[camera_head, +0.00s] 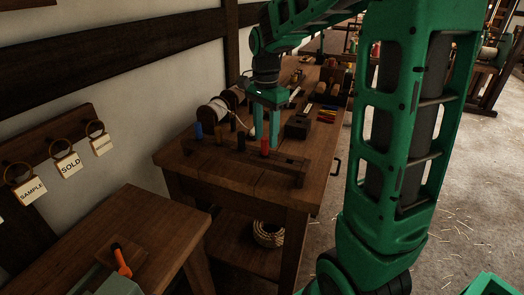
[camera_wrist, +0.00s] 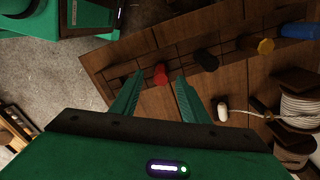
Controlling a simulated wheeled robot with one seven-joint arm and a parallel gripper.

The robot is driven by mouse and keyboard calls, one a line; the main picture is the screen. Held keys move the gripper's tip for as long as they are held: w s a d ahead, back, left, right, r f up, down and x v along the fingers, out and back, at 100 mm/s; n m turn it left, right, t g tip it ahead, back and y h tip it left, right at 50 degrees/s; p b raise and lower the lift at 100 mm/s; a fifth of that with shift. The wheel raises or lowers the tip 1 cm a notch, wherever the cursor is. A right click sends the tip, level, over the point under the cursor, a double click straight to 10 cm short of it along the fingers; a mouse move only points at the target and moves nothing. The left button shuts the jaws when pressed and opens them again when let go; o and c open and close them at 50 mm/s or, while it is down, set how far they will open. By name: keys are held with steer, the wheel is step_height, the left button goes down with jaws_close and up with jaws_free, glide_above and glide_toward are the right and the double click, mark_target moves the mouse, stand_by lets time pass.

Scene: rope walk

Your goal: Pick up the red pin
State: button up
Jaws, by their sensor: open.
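The red pin (camera_head: 264,146) stands in a wooden rack on the workbench, at the right end of a row of coloured pins. My gripper (camera_head: 265,143) is above the rack, pointing down, with its fingers apart. In the wrist view the red pin (camera_wrist: 160,74) shows between the two fingertips of my gripper (camera_wrist: 159,76), with a gap on each side. Its lower end sits at the rack and cannot be seen clearly. A black pin (camera_wrist: 207,60) stands beside it, outside the fingers.
A yellow pin (camera_head: 218,134) and a blue pin (camera_head: 199,131) stand further left in the rack (camera_head: 288,170). Cord spools (camera_head: 212,112) stand behind. A dark block (camera_head: 298,127) and coloured sticks (camera_head: 327,113) lie to the right. The bench front is clear.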

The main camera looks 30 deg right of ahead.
mark_target(265, 138)
steer(key=shift+a+f, duration=0.15)
steer(key=shift+f, duration=1.8)
jaws_close()
steer(key=shift+w+r, duration=0.1)
steer(key=shift+r, duration=0.55)
steer(key=r, duration=0.3)
steer(key=shift+a+r, duration=0.15)
steer(key=shift+a, duration=0.15)
steer(key=s+a+r, duration=0.4)
steer(key=a+r, duration=0.2)
steer(key=a, duration=0.4)
steer(key=shift+a+r, duration=0.2)
steer(key=shift+r, duration=0.15)
